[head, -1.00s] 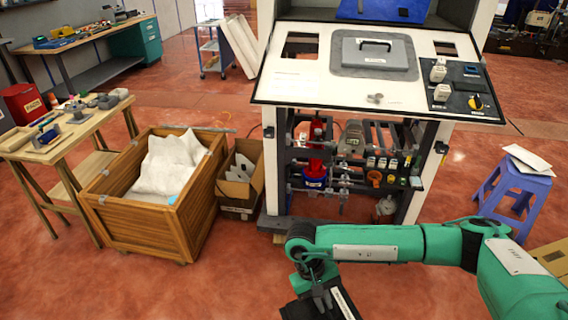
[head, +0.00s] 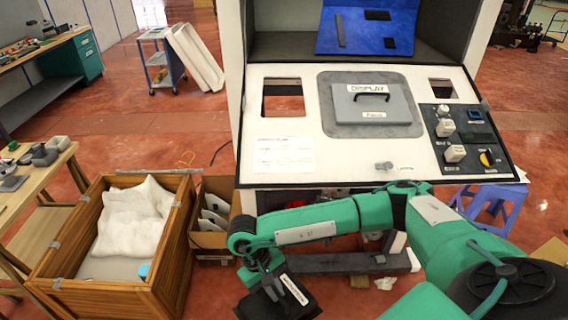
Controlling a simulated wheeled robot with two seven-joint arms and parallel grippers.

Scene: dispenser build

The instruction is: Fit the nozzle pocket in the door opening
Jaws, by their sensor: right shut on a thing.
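The door is a white, dark-edged panel (head: 285,135) tilted towards me on the cabinet front. It has a left square opening (head: 283,97) and a right one (head: 441,88), with floor showing through the left one. A grey display lid (head: 373,106) with a black handle lies between them. My right gripper (head: 268,285) is low in front of the panel, well apart from it, shut on a black boxy piece with a white label (head: 300,298), which looks like the nozzle pocket. The gripper partly hides it, and its lower part is near the frame's bottom edge. My left gripper is out of view.
Knobs and switches (head: 454,153) sit at the panel's right. A wooden crate (head: 165,265) with white sheeting and a cardboard box (head: 208,240) stand left of the cabinet. A purple stool (head: 490,205) stands right. A blue board (head: 366,30) is above the panel.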

